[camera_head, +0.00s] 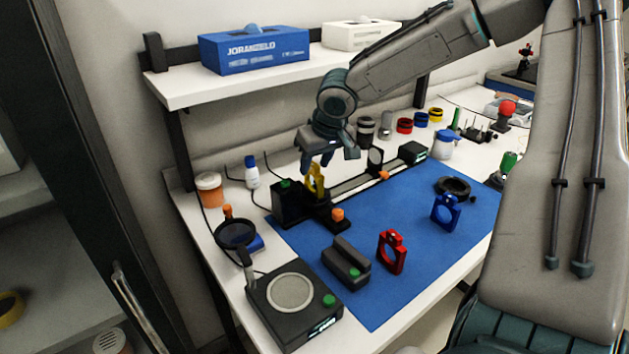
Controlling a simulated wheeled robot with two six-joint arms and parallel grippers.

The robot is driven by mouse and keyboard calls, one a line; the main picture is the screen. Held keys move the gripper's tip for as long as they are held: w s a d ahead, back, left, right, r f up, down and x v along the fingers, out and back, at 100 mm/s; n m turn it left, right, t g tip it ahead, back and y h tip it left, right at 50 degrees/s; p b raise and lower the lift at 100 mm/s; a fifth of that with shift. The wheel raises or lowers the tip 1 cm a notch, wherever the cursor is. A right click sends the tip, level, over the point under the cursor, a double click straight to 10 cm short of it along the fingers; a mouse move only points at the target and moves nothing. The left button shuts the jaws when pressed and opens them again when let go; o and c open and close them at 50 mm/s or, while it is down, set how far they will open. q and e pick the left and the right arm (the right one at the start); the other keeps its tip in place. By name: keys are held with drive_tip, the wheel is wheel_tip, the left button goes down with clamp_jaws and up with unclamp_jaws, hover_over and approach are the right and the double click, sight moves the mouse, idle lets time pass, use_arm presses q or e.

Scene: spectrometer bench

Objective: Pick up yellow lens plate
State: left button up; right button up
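The yellow lens plate (315,182) stands upright at the near end of the black spectrometer rail (345,186), beside a black box with a green button. My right gripper (318,163) comes down from above, its fingers at the plate's top edge. The fingers partly cover the plate, and I cannot tell whether they are closed on it. My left gripper is not in view.
A red lens plate (391,252) and a blue lens plate (445,211) stand on the blue mat (360,308). A dark block (346,263) and a black device with a round disc (292,300) are at the front. A shelf (232,82) with boxes hangs above the bench's back.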

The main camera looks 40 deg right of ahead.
drive_tip(key=shift+w+f, duration=0.25)
drive_tip(key=shift+f, duration=0.3)
drive_tip(key=shift+w+f, duration=0.15)
drive_tip(key=shift+c, duration=0.7)
clamp_jaws()
